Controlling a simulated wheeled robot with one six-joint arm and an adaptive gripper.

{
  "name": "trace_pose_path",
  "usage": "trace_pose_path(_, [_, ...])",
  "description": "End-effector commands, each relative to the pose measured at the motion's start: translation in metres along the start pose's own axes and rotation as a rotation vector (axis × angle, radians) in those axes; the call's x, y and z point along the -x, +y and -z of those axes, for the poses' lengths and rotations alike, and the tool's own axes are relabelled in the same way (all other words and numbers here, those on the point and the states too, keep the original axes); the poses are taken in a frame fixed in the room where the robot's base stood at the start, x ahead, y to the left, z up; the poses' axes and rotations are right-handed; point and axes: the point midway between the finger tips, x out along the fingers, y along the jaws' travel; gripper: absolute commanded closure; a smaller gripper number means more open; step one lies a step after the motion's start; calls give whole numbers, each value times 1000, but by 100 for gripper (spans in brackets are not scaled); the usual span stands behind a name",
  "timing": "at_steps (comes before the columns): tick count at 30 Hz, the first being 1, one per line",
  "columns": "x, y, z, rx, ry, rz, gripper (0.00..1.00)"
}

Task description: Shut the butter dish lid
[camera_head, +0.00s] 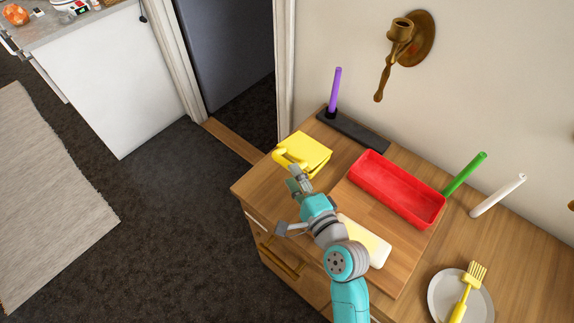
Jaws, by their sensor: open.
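A yellow box-like dish (308,147), which looks like the butter dish, stands near the left end of the wooden counter. A rounded yellow bar, perhaps its handle, shows along its front left side. I cannot tell how far its lid is open. My gripper (297,182) is open, just in front of the dish at its near edge. Whether a finger touches the dish is unclear. I see nothing between the fingers.
A wooden board (405,262) on the counter (345,150) carries a red tray (398,190) and a cream block (372,244), partly hidden by my arm. A purple stick (335,90) stands in a black base behind the dish. A plate (444,283) with a yellow fork-like utensil (466,295) lies right.

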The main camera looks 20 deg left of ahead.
Motion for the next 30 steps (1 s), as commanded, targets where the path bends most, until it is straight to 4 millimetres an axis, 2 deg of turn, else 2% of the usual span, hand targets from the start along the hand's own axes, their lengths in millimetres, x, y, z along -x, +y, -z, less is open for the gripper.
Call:
trace_pose_path(3, [24,1,1,-1,2,-2,54])
trace_pose_path(9, [50,1,1,-1,1,-1,54])
trace_pose_path(15, [59,1,0,0,0,-1,54])
trace_pose_path(22, [59,0,0,0,-1,-1,54])
trace_pose_path(23, [59,0,0,0,-1,-1,57])
trace_pose_path(28, [54,-4,-1,42,-17,-10,100])
trace_pose_path(30, [47,-9,-3,102,-42,-26,100])
